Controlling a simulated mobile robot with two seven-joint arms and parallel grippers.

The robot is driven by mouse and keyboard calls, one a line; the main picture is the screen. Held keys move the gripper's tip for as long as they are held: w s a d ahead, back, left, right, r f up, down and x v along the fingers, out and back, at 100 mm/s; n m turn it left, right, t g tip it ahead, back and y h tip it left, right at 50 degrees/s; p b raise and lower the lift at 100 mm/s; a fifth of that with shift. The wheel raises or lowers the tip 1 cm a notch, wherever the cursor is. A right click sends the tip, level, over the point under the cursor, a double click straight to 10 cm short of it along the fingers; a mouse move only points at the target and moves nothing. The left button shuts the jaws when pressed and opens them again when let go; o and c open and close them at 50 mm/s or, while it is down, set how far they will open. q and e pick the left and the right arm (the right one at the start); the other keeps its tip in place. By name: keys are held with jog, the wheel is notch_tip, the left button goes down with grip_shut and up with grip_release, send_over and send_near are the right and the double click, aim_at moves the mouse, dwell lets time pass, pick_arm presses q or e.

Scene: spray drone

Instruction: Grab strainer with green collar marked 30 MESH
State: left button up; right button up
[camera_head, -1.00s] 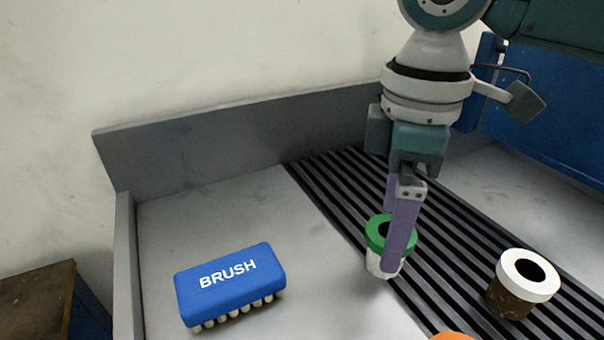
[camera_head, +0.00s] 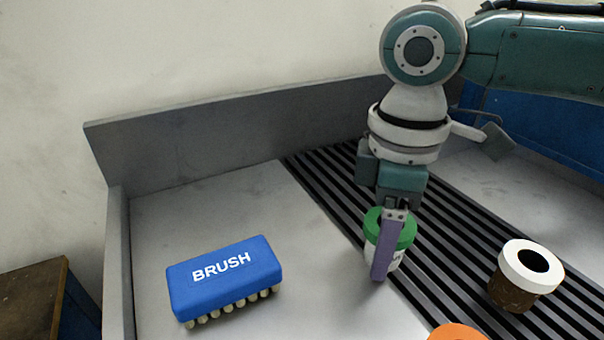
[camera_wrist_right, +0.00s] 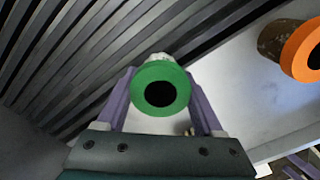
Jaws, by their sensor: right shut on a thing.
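The strainer with the green collar (camera_head: 402,233) stands upright at the edge of the black ribbed mat in the head view, its white body below the collar. My right gripper (camera_head: 382,262) points down and is shut on this strainer, one purple finger across its near side. In the right wrist view the green collar (camera_wrist_right: 160,88) sits between the two purple fingers, with a dark round hole in its middle. I cannot read any marking on it. Whether its base touches the surface cannot be told.
A strainer with a white collar (camera_head: 530,267) and brown body stands on the ribbed mat (camera_head: 335,185) at right. An orange collar (camera_head: 458,332) shows at the bottom edge. A blue brush (camera_head: 226,276) lies at left. A grey raised wall (camera_head: 230,120) runs along the back.

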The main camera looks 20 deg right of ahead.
jog(key=c, duration=0.8)
jog(key=shift+o, duration=0.2)
